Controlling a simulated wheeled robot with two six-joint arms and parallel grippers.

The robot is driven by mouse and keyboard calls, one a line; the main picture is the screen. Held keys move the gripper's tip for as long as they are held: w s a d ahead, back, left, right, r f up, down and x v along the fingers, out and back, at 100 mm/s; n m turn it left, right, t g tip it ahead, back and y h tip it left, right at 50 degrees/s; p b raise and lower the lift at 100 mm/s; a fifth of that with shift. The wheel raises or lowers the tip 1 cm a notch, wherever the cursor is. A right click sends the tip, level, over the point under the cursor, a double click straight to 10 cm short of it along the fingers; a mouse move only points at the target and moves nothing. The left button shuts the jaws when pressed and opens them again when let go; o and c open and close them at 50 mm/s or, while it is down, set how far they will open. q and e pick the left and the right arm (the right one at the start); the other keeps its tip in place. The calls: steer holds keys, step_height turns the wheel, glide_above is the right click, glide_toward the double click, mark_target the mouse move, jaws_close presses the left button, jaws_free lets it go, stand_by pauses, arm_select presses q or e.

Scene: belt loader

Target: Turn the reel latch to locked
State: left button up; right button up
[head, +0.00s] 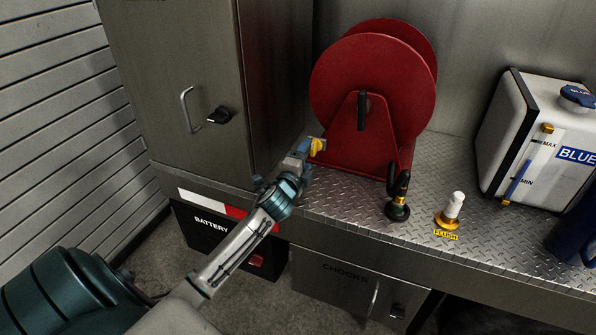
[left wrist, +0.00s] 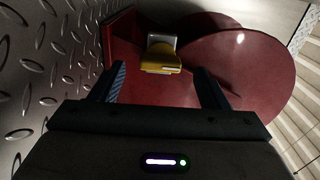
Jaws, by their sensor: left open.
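The red hose reel (head: 365,85) stands on the metal deck, and its red side also fills much of the left wrist view (left wrist: 235,60). The yellow reel latch (head: 318,146) sits low on the left of the reel's stand. In the left wrist view the yellow latch (left wrist: 160,57) shows with a grey piece behind it. My left gripper (head: 302,152) is close to the latch in the head view. In the left wrist view its two dark fingers (left wrist: 162,87) are apart, with the latch ahead between them and nothing visibly held. My right gripper is not in view.
A grey cabinet (head: 175,75) with a handle stands left of the reel. A hose nozzle (head: 398,200), a white-topped flush fitting (head: 450,210) and a white tank (head: 530,140) are to the right on the treadplate deck (head: 350,212). Below are battery and chocks compartments (head: 345,285).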

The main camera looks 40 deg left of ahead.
arm_select(q)
steer(key=b+v, duration=0.1)
steer(key=v, duration=0.5)
steer(key=shift+s+d+f, duration=0.1)
steer(key=shift+s, duration=0.05)
steer(key=shift+s+d, duration=0.1)
steer(key=shift+s, duration=0.45)
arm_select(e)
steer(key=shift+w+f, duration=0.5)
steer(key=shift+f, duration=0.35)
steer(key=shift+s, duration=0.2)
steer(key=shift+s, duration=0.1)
